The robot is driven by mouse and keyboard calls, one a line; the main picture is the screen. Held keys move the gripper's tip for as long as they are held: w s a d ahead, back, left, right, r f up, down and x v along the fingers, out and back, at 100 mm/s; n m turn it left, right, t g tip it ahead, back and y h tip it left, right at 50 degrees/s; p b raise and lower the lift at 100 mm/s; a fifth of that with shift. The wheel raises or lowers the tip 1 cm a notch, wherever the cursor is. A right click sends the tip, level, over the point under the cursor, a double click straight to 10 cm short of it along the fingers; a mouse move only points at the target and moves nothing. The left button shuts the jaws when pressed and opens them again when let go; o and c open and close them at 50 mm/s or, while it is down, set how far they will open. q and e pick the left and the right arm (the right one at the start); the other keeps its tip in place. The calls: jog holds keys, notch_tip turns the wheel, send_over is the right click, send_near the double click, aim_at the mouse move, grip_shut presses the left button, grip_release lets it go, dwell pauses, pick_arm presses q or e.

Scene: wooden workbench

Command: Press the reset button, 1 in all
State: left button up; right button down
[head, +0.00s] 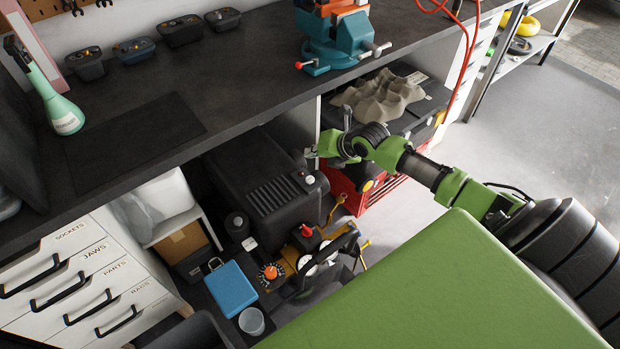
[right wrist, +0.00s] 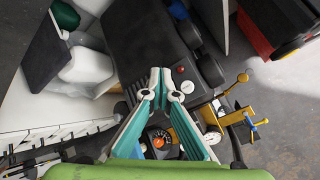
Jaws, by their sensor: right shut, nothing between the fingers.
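A black ribbed machine (head: 262,183) stands under the workbench; it also shows in the right wrist view (right wrist: 143,42). I cannot read a reset label. My right gripper (head: 316,156) is close to this end of the machine, just above the button in the head view. In the right wrist view its teal and white fingers (right wrist: 165,80) are shut and empty, with tips left of the button. Contact is not visible. My left gripper is not in view.
An orange knob (head: 270,272), a blue case (head: 231,288) and yellow-handled fittings (head: 339,206) crowd the floor below. The bench top (head: 240,80) overhangs the machine. A red tool chest (head: 350,190) stands right of it. Open floor lies farther right.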

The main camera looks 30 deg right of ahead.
aim_at(308, 177)
jog(key=shift+w+d, duration=0.1)
dwell(0.3)
notch_tip(308, 177, down, 9)
jog(key=b, duration=0.7)
jog(key=shift+r, duration=0.1)
dwell(1.1)
jog(key=shift+f+b, duration=0.35)
jog(key=shift+b, duration=0.05)
jog(key=shift+f+b, duration=0.75)
jog(key=shift+f, duration=0.2)
dwell(0.7)
jog(key=shift+r, duration=0.15)
jog(key=shift+r+p, duration=1)
jog(key=shift+r, duration=0.15)
